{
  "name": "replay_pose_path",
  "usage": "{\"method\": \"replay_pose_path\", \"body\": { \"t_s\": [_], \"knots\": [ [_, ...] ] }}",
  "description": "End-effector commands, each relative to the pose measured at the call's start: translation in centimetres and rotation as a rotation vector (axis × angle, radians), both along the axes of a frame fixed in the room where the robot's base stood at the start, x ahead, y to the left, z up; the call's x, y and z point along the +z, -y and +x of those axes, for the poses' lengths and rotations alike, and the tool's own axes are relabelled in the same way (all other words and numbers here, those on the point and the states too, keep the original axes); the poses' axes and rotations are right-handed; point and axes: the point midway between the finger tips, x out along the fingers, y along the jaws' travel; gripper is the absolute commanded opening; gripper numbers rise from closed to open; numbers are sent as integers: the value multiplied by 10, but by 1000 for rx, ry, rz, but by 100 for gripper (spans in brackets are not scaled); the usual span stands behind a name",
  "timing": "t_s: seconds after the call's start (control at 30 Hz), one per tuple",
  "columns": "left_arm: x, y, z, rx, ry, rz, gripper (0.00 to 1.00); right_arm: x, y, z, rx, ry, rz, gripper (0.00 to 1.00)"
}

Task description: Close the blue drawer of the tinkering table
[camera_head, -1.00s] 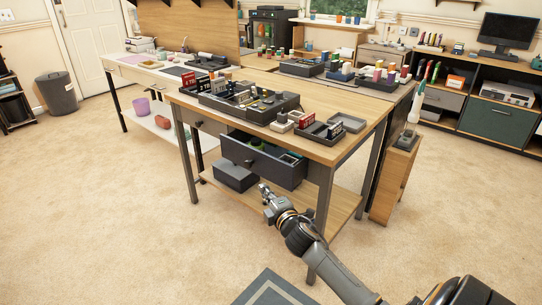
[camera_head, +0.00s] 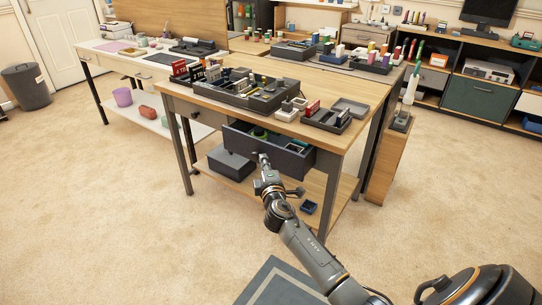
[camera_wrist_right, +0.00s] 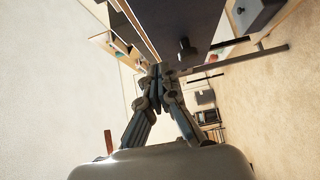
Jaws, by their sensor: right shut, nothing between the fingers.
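The drawer (camera_head: 289,160) of the wooden-topped table (camera_head: 225,94) has a dark blue-grey front. It is pulled out, with a green item and small trays inside. My right gripper (camera_head: 261,157) is shut and empty at the middle of the drawer front, near its knob. In the right wrist view, the drawer front (camera_wrist_right: 190,18) fills the top, with its dark knob (camera_wrist_right: 184,50) just right of and above the closed fingertips (camera_wrist_right: 157,73). I cannot tell whether the fingertips touch the front. My left gripper is out of view.
A dark box (camera_head: 230,163) and a small blue tray (camera_head: 309,207) lie on the table's lower shelf. A table leg (camera_head: 332,195) stands right of my arm. Organizer trays (camera_head: 250,95) cover part of the tabletop.

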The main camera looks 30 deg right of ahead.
Motion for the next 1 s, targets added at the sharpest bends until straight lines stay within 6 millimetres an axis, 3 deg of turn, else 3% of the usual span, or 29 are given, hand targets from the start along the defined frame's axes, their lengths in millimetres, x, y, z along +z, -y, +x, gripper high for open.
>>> {"method": "replay_pose_path", "body": {
  "t_s": [0.03,0.3,0.83,1.0],
  "knots": [
    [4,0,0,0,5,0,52,0,4,10,0,1,0,0],
    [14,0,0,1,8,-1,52,-1,36,21,0,-1,-1,0],
    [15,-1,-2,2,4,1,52,-1,46,26,0,0,-1,0],
    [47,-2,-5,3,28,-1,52,-2,69,36,-1,-1,-2,0]
  ]
}}
